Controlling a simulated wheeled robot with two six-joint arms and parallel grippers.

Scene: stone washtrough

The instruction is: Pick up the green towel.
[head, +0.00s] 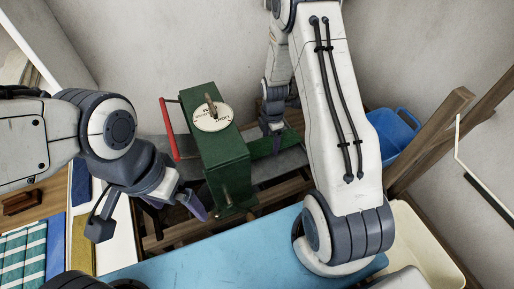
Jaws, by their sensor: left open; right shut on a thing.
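A green box (222,165) with a round dial and red handle stands mid-view. A blue board (215,253) lies in front. A blue bin (393,133), a cream tub (420,245) and wooden posts are at right. A striped green-white cloth (22,255) lies bottom left.

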